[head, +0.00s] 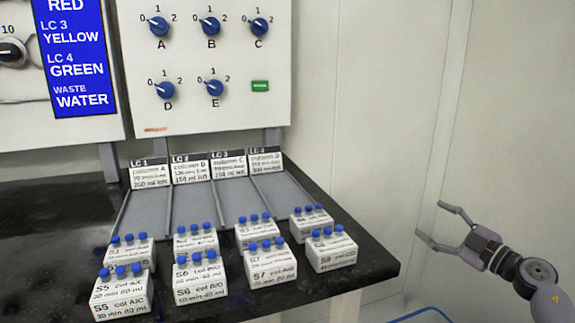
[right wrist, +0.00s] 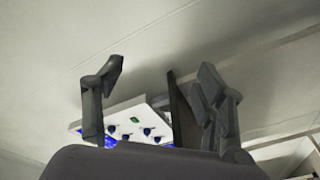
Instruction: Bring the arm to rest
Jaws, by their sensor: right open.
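My right gripper (head: 432,227) is open and empty at the right of the head view, in free air to the right of the dark bench (head: 374,259). Its two fingers point left, towards the bench. In the right wrist view its fingers (right wrist: 160,85) stand wide apart with nothing between them. The white knob panel (right wrist: 125,118) shows small and far off behind them. My left gripper is in neither view.
On the bench, white blocks with blue caps (head: 200,281) stand at the front of several grey lanes (head: 205,208) with labels LC 1 to LC 4. A knob panel (head: 183,58) and a blue sign (head: 75,55) are behind. A pale wall (head: 385,120) stands behind my right gripper.

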